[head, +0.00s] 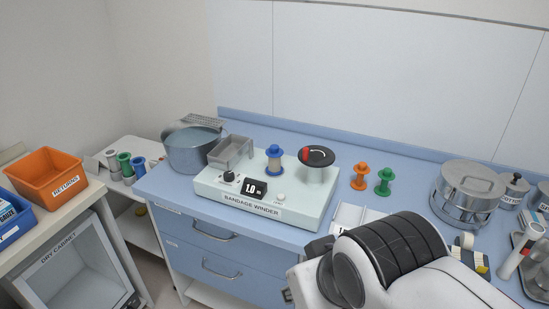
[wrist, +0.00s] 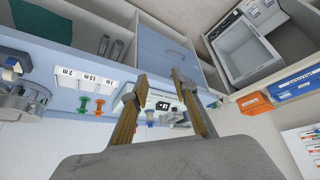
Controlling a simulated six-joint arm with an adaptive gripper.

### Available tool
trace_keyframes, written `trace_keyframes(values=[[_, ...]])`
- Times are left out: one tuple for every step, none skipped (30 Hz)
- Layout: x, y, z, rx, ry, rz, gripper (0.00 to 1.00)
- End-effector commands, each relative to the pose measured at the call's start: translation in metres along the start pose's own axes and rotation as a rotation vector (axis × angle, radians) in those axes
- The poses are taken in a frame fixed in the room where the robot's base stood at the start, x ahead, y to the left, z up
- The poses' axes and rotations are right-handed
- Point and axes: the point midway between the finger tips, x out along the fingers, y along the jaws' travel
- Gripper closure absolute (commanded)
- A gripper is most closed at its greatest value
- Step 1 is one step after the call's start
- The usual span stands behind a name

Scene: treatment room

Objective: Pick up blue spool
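The blue spool (head: 274,160) stands upright on the pale green bandage winder (head: 240,207), left of the winder's black disc with a red mark (head: 316,157). In the wrist view, a small blue and white thing that looks like this spool (wrist: 150,117) shows between the fingers. My gripper (wrist: 158,75) is open, with its two fingers apart and nothing held. It is well short of the spool. In the head view my arm comes in at the lower right and hides most of the gripper.
An orange spool (head: 361,176) and a green spool (head: 384,181) stand right of the winder. A lidded steel drum (head: 468,183) stands at the right. An orange returns bin (head: 47,178) is at far left.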

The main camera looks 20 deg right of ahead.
Motion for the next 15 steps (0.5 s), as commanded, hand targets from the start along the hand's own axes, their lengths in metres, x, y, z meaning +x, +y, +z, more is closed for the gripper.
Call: trace_keyframes(values=[[0.003, 0.003, -0.006, 0.004, 0.006, 0.008, 0.72], [0.004, 0.005, -0.010, 0.006, 0.015, 0.014, 0.72], [0.007, 0.008, -0.017, 0.009, 0.025, 0.023, 0.72], [0.009, 0.010, -0.022, 0.012, 0.034, 0.030, 0.72], [0.011, 0.013, -0.028, 0.016, 0.044, 0.037, 0.72], [0.014, 0.017, -0.037, 0.021, 0.058, 0.048, 0.72], [0.017, 0.021, -0.043, 0.024, 0.070, 0.057, 0.72], [0.020, 0.024, -0.051, 0.027, 0.082, 0.064, 0.72], [0.023, 0.028, -0.060, 0.030, 0.100, 0.075, 0.72], [0.026, 0.032, -0.068, 0.032, 0.114, 0.084, 0.72], [0.029, 0.035, -0.075, 0.035, 0.127, 0.092, 0.72], [0.033, 0.040, -0.085, 0.038, 0.145, 0.101, 0.72], [0.036, 0.043, -0.092, 0.038, 0.157, 0.108, 0.72], [0.038, 0.046, -0.099, 0.040, 0.170, 0.115, 0.72], [0.042, 0.051, -0.108, 0.041, 0.188, 0.124, 0.72]])
